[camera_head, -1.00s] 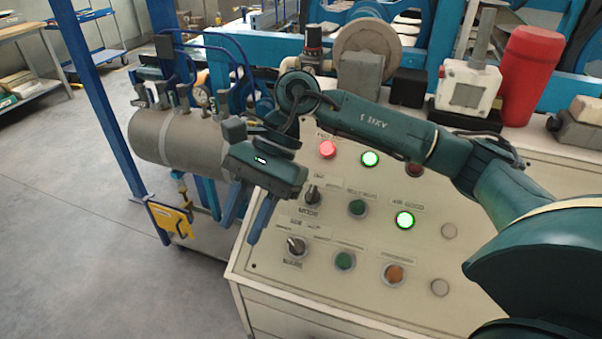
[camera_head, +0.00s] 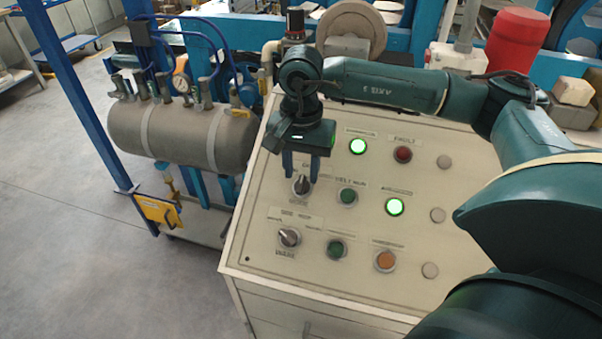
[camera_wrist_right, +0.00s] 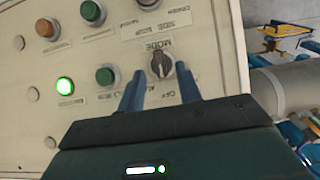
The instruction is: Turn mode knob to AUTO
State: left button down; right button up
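The mode knob (camera_head: 301,187) is a dark, silver-rimmed selector on the sloped cream control panel (camera_head: 330,285), in its upper left part. It also shows in the right wrist view (camera_wrist_right: 160,66), beside the label MODE. My right gripper (camera_head: 300,177) is open, and its two blue fingers point at the mode knob from above, one on each side. In the right wrist view the gripper (camera_wrist_right: 159,72) has the knob between and just beyond its fingertips. I cannot tell whether they touch it. The knob's small position labels are too blurred to read fully. My left gripper is not in view.
A second selector knob (camera_head: 289,238) sits below the mode knob. Green push buttons (camera_head: 347,196), lit green lamps (camera_head: 395,207) and an orange button (camera_head: 385,260) are to the right. A grey tank (camera_head: 185,138) stands left of the panel.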

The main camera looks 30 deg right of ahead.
aim_at(301, 186)
jog(key=shift+f, duration=1.45)
jog(key=shift+c, duration=0.2)
jog(key=c, duration=0.6)
